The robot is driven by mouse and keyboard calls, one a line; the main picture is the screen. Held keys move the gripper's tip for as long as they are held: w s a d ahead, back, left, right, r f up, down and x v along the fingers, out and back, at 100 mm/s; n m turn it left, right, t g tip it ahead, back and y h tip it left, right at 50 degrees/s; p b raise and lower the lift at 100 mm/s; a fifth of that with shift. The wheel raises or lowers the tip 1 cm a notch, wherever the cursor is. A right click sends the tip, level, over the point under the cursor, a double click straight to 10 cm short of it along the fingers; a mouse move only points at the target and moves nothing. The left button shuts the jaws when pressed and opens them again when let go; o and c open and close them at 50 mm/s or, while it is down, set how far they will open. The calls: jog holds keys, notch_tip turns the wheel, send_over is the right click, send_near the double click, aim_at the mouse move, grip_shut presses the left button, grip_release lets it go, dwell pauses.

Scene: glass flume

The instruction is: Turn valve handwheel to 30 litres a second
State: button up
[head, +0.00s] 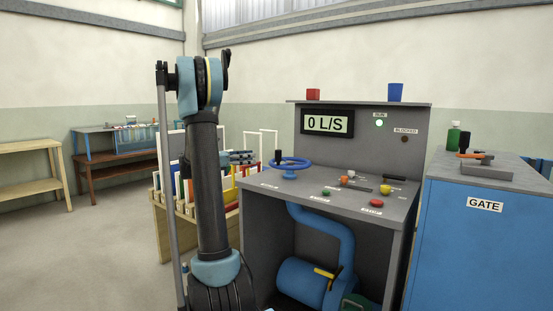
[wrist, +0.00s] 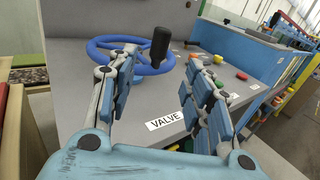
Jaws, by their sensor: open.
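The blue valve handwheel (head: 289,167) lies flat on the left of the grey console top, with a black upright knob on its rim. It also shows in the wrist view (wrist: 103,45), its black knob (wrist: 160,47) at the right of the rim. The display (head: 327,122) reads 0 L/S. My gripper (wrist: 165,68) is open and empty, its fingers spread in front of the handwheel with the knob showing between them. In the head view my gripper (head: 241,158) is small, to the left of the handwheel. Whether a finger touches the rim is unclear.
A VALVE label (wrist: 167,121) is on the console's near edge. Several coloured buttons and a lever (head: 394,178) stand right of the wheel. A blue GATE cabinet (head: 485,235) stands at right, and a rack of coloured frames (head: 180,185) at left.

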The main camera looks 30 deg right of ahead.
aim_at(278, 155)
jog(key=x, duration=1.4)
jog(key=shift+f, duration=0.1)
grip_shut()
